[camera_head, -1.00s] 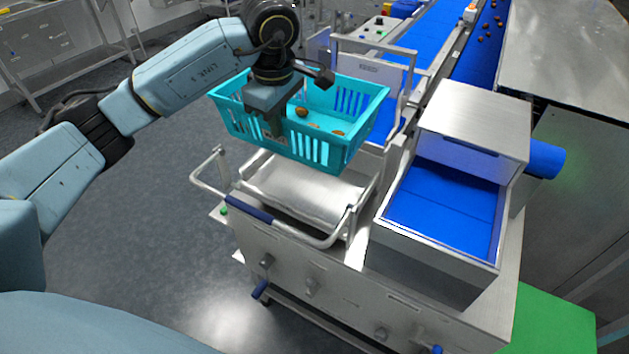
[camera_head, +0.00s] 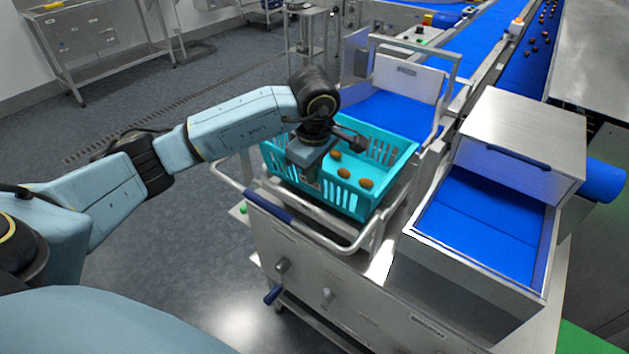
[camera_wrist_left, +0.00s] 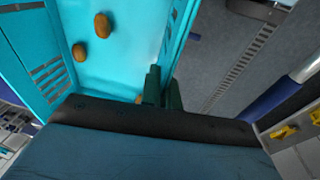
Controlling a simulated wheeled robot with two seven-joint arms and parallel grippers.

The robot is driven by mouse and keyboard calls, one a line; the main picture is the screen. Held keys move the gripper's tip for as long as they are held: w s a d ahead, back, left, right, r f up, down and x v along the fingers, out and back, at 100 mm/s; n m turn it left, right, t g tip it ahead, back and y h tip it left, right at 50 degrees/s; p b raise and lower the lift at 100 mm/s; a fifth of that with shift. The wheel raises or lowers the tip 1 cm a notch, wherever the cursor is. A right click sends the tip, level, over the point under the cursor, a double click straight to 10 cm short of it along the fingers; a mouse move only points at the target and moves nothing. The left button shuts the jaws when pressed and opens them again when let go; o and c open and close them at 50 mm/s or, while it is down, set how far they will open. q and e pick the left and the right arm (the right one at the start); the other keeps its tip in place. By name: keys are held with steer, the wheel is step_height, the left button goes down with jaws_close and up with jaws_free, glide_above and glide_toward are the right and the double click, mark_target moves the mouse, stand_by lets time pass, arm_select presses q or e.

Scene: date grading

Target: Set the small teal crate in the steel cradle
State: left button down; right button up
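The small teal crate (camera_head: 347,200) is level and low in the steel cradle (camera_head: 340,245), inside its tube rail, in the head view. Whether its base rests fully on the cradle floor is hidden. Several brown dates lie in it. My left gripper (camera_head: 308,176) is shut on the crate's near-left wall from above. In the left wrist view its two dark fingers (camera_wrist_left: 162,88) sit either side of the crate wall (camera_wrist_left: 176,38). My right gripper is not in view.
Blue conveyor belts (camera_head: 480,45) run behind. A blue-sleeved handle (camera_head: 268,206) is on the cradle's near-left side. Open floor lies to the left.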

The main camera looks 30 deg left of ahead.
arm_select(q)
steer(key=shift+f, duration=1.55)
steer(key=c, duration=2.1)
jaws_free()
steer(key=shift+f, duration=0.2)
steer(key=o, duration=0.5)
steer(key=shift+c, duration=0.2)
steer(key=shift+r, duration=0.1)
step_height(320, 180, up, 12)
steer(key=s+d, duration=0.1)
steer(key=shift+s, duration=0.3)
